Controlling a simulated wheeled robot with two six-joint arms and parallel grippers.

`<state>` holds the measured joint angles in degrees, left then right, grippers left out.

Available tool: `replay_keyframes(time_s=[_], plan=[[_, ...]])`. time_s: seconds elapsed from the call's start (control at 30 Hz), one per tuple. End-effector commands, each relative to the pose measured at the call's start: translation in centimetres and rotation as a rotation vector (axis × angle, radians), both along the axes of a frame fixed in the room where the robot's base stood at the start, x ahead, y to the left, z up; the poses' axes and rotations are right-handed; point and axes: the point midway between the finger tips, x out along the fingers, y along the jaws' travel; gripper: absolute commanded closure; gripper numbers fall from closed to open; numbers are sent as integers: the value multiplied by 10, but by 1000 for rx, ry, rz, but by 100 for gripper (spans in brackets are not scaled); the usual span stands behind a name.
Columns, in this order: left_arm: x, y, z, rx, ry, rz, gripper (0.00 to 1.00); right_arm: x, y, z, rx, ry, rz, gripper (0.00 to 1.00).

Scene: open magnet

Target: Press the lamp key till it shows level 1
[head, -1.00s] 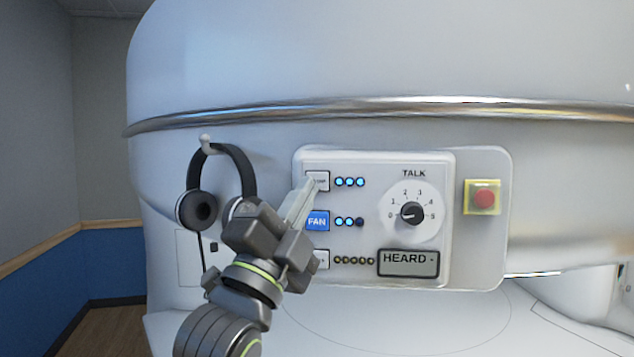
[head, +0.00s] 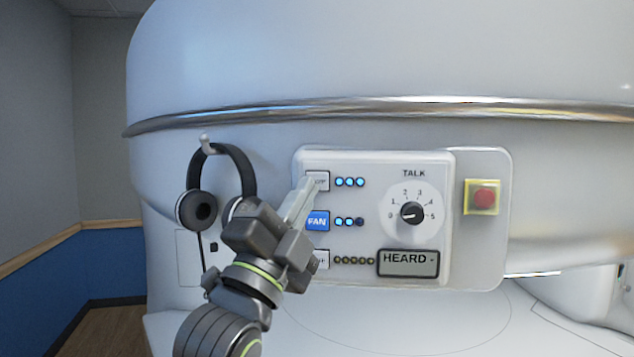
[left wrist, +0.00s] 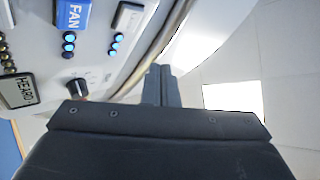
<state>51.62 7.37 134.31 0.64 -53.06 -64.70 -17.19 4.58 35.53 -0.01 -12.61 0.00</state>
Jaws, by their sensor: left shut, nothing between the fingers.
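The lamp key (head: 319,181) is a pale square key at the top left of the control panel, its label partly covered by my left gripper. My right gripper is not in view.
The blue FAN key (head: 317,221) sits just below, with two of its lights lit. A TALK dial (head: 411,213), a HEARD display (head: 408,262) and a red button (head: 484,197) are to the right. Headphones (head: 240,170) hang left of the panel, close to my gripper.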

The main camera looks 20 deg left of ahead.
Motion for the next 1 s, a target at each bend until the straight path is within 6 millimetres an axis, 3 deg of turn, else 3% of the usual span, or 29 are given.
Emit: replay_keyframes(time_s=[0.43, 0.7, 1.0], plan=[[-2, 0, 0, -1, -1, -1, 100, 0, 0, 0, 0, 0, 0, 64], [-36, -6, 1, -2, -4, -2, 100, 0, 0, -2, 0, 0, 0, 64], [-39, -6, 1, 0, 0, 0, 100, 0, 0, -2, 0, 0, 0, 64]])
